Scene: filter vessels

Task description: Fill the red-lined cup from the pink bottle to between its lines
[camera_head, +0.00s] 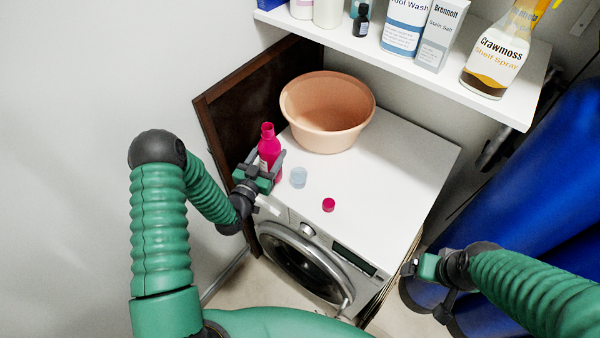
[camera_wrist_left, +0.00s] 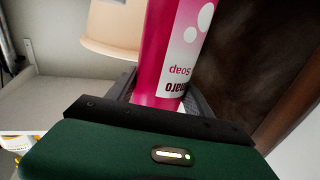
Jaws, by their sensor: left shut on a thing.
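The pink bottle (camera_head: 268,148) is upright at the left front of the washing machine top, its mouth uncapped. My left gripper (camera_head: 267,160) is shut around it, with a finger on each side. In the left wrist view the bottle (camera_wrist_left: 172,55) stands between the fingers, its white label partly visible. I cannot tell whether its base touches the surface. A small translucent bluish cup (camera_head: 298,177) stands just right of the bottle; its lines are too small to make out. A pink cap (camera_head: 328,205) lies further right. My right gripper (camera_head: 412,268) is away from these, beside the machine's front right corner.
A peach basin (camera_head: 327,110) sits behind the bottle and cup on the white washing machine (camera_head: 405,165). A shelf (camera_head: 400,65) with several bottles and boxes overhangs the back. A brown panel (camera_head: 225,110) stands close on the left. The machine top's right side is clear.

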